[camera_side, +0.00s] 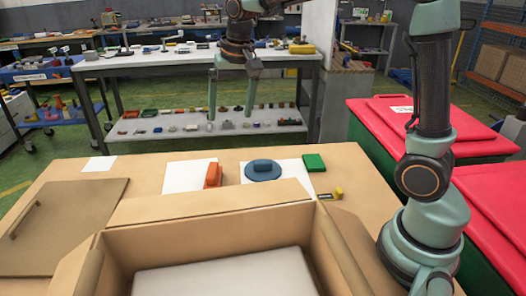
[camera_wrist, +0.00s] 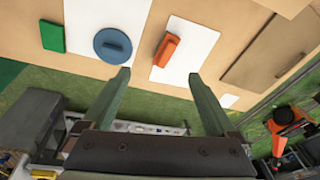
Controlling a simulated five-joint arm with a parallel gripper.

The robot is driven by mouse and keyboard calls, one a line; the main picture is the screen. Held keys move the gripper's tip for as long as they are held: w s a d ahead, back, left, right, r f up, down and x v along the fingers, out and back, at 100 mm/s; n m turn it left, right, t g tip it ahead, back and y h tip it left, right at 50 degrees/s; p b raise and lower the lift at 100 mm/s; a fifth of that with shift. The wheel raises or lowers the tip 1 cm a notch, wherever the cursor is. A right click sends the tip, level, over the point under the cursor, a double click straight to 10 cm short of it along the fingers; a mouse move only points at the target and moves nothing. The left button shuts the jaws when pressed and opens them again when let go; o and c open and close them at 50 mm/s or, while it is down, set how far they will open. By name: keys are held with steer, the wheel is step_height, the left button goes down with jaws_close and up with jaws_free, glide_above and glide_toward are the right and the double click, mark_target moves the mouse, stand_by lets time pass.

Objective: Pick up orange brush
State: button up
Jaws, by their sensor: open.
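The orange brush (camera_side: 212,175) lies on a white sheet (camera_side: 183,177) on the wooden table. It also shows in the wrist view (camera_wrist: 167,49), at the upper middle, beyond and between the fingertips. My gripper (camera_side: 231,112) is high above the table's far side, pointing down, with its two fingers spread and nothing between them. In the wrist view my gripper (camera_wrist: 158,77) is open, its fingers apart from the brush. Nothing hides the brush in either view.
A blue round piece with a handle (camera_side: 263,171) and a green block (camera_side: 314,162) lie right of the brush. A large open box (camera_side: 215,212) stands in front; a flat board (camera_side: 62,222) lies at left.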

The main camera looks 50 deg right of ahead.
mark_target(212, 170)
steer(key=w+f+m+g, duration=0.2)
steer(key=w+f+m, duration=0.2)
steer(key=w+f, duration=0.6)
steer(key=f, duration=1.3)
steer(key=shift+s+f, duration=0.1)
steer(key=shift+s, duration=0.15)
jaws_close()
